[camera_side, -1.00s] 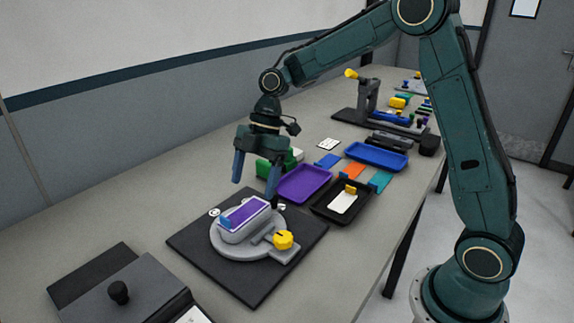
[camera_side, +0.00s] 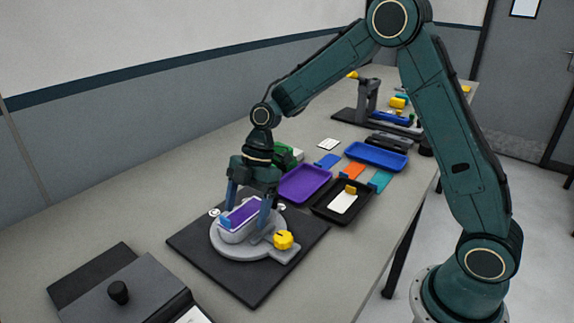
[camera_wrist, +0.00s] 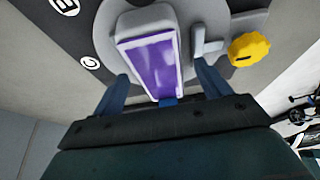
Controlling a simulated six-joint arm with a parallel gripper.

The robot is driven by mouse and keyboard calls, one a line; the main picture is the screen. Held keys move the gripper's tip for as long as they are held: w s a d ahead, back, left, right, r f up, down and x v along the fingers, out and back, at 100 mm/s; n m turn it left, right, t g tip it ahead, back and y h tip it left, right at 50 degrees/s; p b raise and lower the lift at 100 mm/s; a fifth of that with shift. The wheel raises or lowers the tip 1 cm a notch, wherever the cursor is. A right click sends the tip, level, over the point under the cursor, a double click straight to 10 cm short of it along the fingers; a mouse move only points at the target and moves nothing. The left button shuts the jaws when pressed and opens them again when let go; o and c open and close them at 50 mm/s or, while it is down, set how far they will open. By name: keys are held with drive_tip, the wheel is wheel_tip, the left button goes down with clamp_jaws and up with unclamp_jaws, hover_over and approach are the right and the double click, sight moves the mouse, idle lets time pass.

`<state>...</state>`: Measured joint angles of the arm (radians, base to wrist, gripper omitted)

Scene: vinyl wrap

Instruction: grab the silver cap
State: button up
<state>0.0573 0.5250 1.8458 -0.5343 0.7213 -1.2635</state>
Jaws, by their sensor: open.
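A silver-grey oblong cap (camera_side: 236,235) sits on a round grey fixture (camera_side: 222,249) on a black mat, with a purple white-edged sheet (camera_side: 243,212) on its top. A small blue piece (camera_side: 225,223) is at its near end; it also shows in the wrist view (camera_wrist: 168,102). My gripper (camera_side: 246,217) is open and points down over the cap, one finger toward each long side. In the wrist view my gripper (camera_wrist: 163,72) has the cap (camera_wrist: 147,17) between its fingers, with gaps visible. Contact cannot be told.
A yellow knob (camera_side: 283,240) on the fixture's arm stands close to the right finger. A purple tray (camera_side: 304,185), a black tray (camera_side: 326,208) and a blue tray (camera_side: 376,156) lie behind. A grey board with a black knob (camera_side: 118,292) is at front left.

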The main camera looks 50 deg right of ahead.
drive_tip(key=shift+f, duration=0.2)
drive_tip(key=shift+c, duration=0.3)
drive_tip(key=c, duration=1)
drive_tip(key=shift+r, duration=0.1)
drive_tip(key=shift+c, duration=0.2)
wheel_tip(320, 180, up, 20)
idle(0.7)
